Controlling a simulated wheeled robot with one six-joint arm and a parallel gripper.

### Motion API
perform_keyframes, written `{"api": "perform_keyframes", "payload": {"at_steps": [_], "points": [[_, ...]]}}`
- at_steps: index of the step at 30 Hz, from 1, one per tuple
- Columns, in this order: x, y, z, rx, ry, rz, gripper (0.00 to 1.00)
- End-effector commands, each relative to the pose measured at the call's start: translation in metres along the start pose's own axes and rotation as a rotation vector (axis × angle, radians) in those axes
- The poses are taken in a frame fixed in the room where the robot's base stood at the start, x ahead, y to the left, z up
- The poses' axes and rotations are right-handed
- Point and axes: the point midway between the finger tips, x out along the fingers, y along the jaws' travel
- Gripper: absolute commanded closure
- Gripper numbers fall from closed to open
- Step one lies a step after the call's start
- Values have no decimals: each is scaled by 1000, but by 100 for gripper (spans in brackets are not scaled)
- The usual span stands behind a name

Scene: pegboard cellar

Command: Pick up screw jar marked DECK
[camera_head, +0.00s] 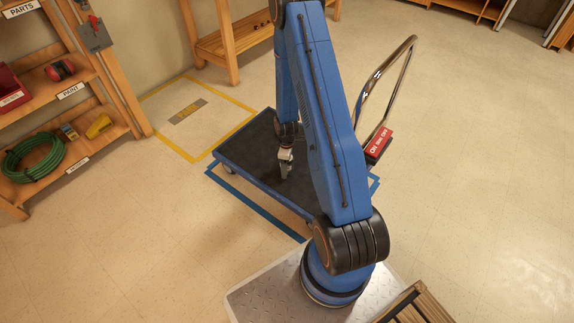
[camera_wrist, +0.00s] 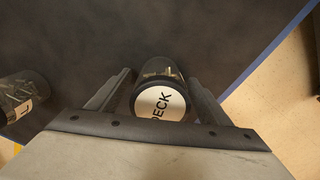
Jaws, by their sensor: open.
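The screw jar marked DECK (camera_wrist: 160,101) shows in the wrist view, with its round pale lid lettered DECK toward the camera and a clear body with screws behind it. It is between the two open fingers of my gripper (camera_wrist: 158,93), and I cannot tell whether either finger touches it. A dark platform lies under it. In the head view my gripper (camera_head: 285,163) is low over the dark deck of a blue cart (camera_head: 238,157); the jar cannot be made out there.
A second clear jar (camera_wrist: 20,98) with a partly readable label is at the left in the wrist view. The cart has a curved metal handle (camera_head: 388,85) with a red sign (camera_head: 379,142). Shelves (camera_head: 75,140) with a green hose (camera_head: 34,157) stand left.

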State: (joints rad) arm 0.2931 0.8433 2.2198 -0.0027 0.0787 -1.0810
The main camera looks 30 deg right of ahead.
Motion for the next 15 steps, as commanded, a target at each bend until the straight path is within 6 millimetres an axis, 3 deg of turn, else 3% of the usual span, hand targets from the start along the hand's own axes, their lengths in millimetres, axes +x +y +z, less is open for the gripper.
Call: {"api": "perform_keyframes", "payload": {"at_steps": [2,6,9,15], "points": [[0,0,0,0,0,0,30],[0,0,0,0,0,0,63],[0,0,0,0,0,1,83],[-1,0,0,0,0,1,83]]}}
